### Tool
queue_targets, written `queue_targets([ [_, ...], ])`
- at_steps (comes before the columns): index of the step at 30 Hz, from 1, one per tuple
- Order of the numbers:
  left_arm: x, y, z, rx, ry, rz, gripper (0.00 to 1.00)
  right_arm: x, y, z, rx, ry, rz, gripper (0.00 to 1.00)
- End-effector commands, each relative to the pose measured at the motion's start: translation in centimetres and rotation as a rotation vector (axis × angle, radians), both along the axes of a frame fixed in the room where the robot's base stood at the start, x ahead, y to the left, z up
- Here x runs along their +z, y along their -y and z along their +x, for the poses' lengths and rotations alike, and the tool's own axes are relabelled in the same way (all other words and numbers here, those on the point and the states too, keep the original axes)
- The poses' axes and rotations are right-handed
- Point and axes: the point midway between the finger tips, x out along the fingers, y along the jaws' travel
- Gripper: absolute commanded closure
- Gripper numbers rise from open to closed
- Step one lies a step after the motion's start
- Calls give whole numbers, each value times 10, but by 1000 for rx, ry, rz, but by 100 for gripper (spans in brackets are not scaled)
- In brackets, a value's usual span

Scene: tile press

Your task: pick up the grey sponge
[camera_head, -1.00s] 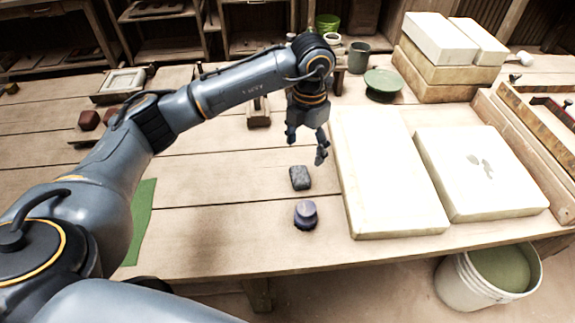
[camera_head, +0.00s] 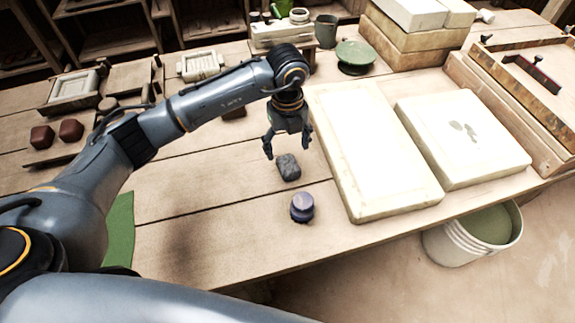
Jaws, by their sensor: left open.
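The grey sponge (camera_head: 288,168) is a small dark grey block lying on the wooden table, left of the large pale slab. My left gripper (camera_head: 287,150) is open above the sponge, with its fingers pointing down and spread to either side of its far end. The fingers look empty. I cannot tell from this angle how high the tips are above the sponge. My right gripper does not show.
A small purple-blue round pot (camera_head: 302,208) stands just in front of the sponge. A pale slab (camera_head: 370,150) lies close on the right, with a second slab (camera_head: 465,140) beyond it. A green dish (camera_head: 355,54) stands behind. The table left of the sponge is clear.

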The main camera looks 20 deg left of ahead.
Motion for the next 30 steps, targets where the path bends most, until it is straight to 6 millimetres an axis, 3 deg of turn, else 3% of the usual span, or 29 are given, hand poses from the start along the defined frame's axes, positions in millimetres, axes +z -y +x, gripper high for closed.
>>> queue_targets([
  [8,-23,1,-1,-2,-1,0,26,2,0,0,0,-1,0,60],
  [16,-61,3,-3,-1,-1,0,26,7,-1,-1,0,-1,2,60],
  [26,-69,3,-3,-2,1,-1,26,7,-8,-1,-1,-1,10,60],
  [30,-68,3,-3,-2,1,-1,55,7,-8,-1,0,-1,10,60],
])
